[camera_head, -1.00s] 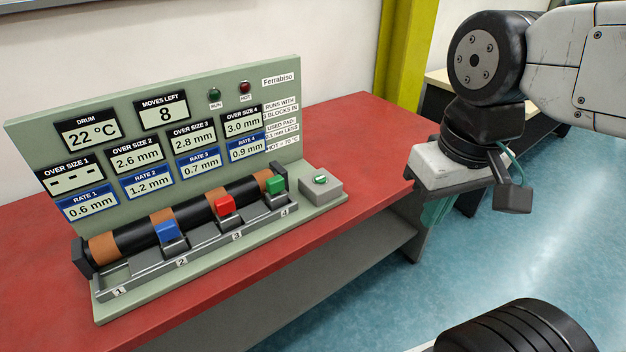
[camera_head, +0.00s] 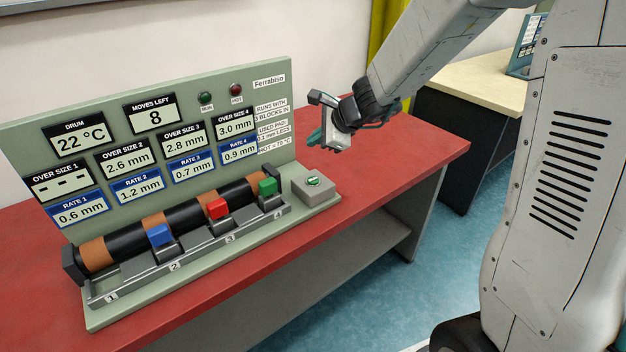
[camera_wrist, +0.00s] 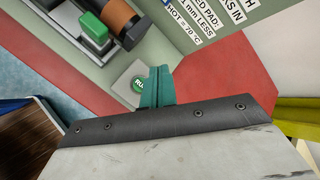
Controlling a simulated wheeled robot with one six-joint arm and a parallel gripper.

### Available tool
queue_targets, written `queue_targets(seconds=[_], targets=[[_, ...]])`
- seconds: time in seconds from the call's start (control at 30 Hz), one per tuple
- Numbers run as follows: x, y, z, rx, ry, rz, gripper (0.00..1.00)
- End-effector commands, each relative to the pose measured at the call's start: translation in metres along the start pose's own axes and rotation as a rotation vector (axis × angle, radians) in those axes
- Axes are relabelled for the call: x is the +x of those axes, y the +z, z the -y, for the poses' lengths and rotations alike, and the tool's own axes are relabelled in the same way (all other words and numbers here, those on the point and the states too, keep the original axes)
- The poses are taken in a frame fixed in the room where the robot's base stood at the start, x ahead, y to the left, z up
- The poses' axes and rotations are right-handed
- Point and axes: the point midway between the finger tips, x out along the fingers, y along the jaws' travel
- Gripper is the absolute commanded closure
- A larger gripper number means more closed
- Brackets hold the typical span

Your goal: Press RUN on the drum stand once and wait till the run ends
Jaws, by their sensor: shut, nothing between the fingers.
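The drum stand (camera_head: 285,135) stands on a red table, its back panel showing drum 22 °C and moves left 8. The RUN button (camera_head: 313,181) is a green cap on a grey box at the stand's right end. It also shows in the wrist view (camera_wrist: 138,85), partly covered by my fingers. My gripper (camera_head: 315,138) is shut and empty, above and behind the button box, apart from it as far as I can tell. Blue (camera_head: 160,236), red (camera_head: 217,208) and green (camera_head: 267,187) blocks sit at slots 2, 3 and 4; slot 1 holds no block.
The black and orange drum (camera_head: 190,215) lies behind the blocks. The RUN lamp (camera_head: 206,98) and HOT lamp (camera_head: 236,89) look unlit. The red table (camera_head: 400,150) is clear right of the stand. A pale-topped bench (camera_head: 470,85) stands further right.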

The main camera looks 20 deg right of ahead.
Motion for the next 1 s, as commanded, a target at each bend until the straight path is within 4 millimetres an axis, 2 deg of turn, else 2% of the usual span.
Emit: queue_targets(seconds=[0.13, 0.53, 1.0], targets=[[0.009, -0.010, 0.004, 0.064, -0.015, -0.020, 1.00], [0.011, -0.012, 0.002, 0.065, -0.014, -0.019, 1.00], [0.053, -0.041, -0.030, 0.066, -0.012, -0.019, 1.00]])
